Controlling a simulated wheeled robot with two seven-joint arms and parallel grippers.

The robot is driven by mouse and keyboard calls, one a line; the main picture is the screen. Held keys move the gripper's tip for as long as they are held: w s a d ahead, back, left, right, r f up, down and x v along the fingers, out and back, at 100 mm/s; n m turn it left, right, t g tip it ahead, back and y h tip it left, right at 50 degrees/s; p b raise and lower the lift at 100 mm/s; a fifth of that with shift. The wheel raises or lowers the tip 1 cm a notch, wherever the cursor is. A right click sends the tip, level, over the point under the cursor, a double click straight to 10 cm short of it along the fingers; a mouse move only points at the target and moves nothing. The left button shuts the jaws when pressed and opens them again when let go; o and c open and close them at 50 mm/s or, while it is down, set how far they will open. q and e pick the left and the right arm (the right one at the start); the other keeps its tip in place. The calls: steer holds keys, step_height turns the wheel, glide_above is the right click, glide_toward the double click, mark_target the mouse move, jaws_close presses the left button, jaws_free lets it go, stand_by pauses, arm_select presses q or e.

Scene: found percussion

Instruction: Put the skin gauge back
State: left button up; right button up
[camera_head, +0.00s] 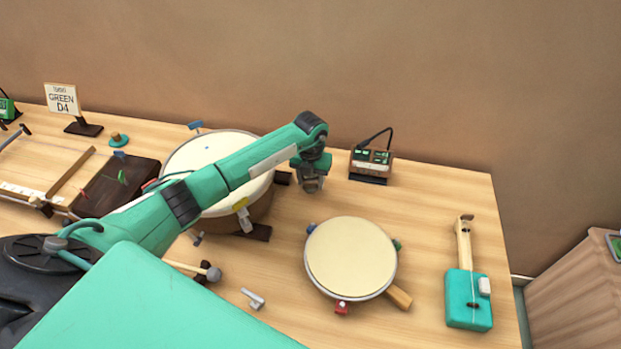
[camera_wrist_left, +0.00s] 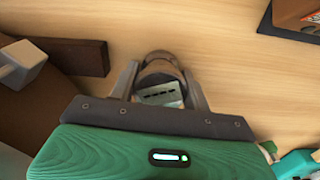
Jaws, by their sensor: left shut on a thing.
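My left gripper (camera_head: 312,186) is over the table just right of the big drum (camera_head: 205,165), left of a small box with green displays. It also shows in the left wrist view (camera_wrist_left: 163,78), shut on a small brown rounded thing (camera_wrist_left: 160,66) with a pale face bearing dark marks. This held thing looks like the skin gauge, though most of it is hidden between the fingers. I cannot tell whether it touches the table. My right gripper is not in view.
The box with green displays (camera_head: 371,164) has a black cable. A hand drum (camera_head: 350,258) and a teal stringed instrument (camera_head: 468,298) are at the right. A mallet (camera_head: 212,273) and a small grey piece (camera_head: 253,299) lie in front. A sign (camera_head: 62,100) stands back left.

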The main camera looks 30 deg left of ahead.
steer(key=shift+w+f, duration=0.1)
arm_select(q)
steer(key=o, duration=0.9)
steer(key=shift+f, duration=0.15)
steer(key=o, duration=0.4)
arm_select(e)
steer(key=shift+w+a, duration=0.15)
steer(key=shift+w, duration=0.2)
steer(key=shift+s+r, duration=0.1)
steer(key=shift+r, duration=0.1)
arm_select(q)
steer(key=shift+r, duration=0.4)
step_height(320, 180, up, 5)
steer(key=shift+f+b, duration=0.1)
steer(key=shift+b, duration=0.5)
step_height(320, 180, up, 6)
steer(key=shift+f+b, duration=0.1)
steer(key=shift+b, duration=0.35)
steer(key=shift+r, duration=0.5)
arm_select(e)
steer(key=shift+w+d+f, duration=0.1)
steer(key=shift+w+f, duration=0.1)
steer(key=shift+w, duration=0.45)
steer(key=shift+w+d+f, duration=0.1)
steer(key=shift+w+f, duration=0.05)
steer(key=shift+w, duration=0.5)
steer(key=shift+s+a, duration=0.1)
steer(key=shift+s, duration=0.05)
